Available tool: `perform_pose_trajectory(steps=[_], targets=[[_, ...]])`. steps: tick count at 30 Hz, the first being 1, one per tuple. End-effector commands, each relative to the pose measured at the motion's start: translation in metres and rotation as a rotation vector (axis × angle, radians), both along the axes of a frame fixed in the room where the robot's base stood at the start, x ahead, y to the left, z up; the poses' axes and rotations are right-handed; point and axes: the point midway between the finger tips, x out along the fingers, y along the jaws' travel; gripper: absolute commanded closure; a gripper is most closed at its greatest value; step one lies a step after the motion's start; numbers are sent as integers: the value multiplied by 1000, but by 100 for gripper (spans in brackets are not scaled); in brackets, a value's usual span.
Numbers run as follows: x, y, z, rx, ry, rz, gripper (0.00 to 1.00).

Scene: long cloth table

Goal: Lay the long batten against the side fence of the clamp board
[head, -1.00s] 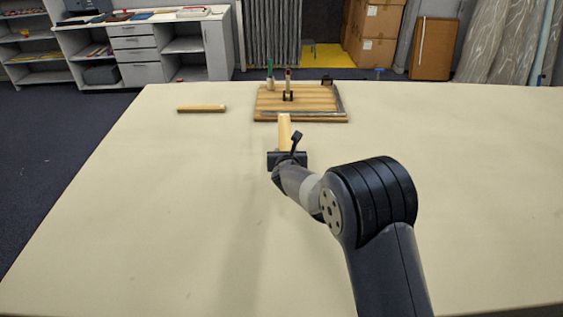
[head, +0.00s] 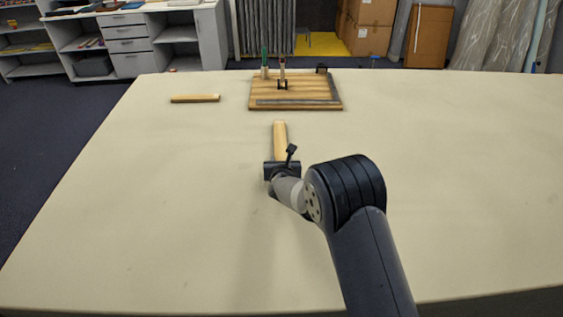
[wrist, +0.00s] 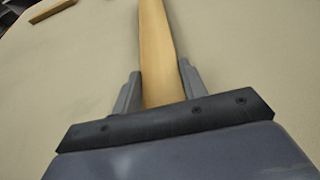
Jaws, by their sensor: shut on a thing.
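My gripper (head: 281,160) is shut on a pale wooden batten (head: 280,138), which points away from me towards the clamp board. In the wrist view the batten (wrist: 156,45) runs up between the two grey fingers (wrist: 161,84), its far end out of the picture. The clamp board (head: 300,87) lies flat beyond the batten's tip, with a gap of bare table between them. Grey fence strips run along its near edge (head: 292,102) and its right side (head: 333,88). A clamp with a green handle (head: 264,62) and one with a reddish handle (head: 282,72) stand on it.
A second batten (head: 195,98) lies on the table left of the board; it shows in the wrist view's top left corner (wrist: 52,10). A small dark piece (head: 321,69) sits at the board's back right corner.

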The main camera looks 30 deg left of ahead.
Motion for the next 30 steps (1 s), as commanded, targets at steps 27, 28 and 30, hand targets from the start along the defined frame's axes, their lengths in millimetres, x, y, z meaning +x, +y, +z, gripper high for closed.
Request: perform_pose_trajectory(steps=[27, 28, 30], targets=[[-23, -12, 10, 0, 0, 1, 38], [-27, -15, 12, 0, 0, 1, 38], [-36, -19, 17, 2, 0, 1, 38]])
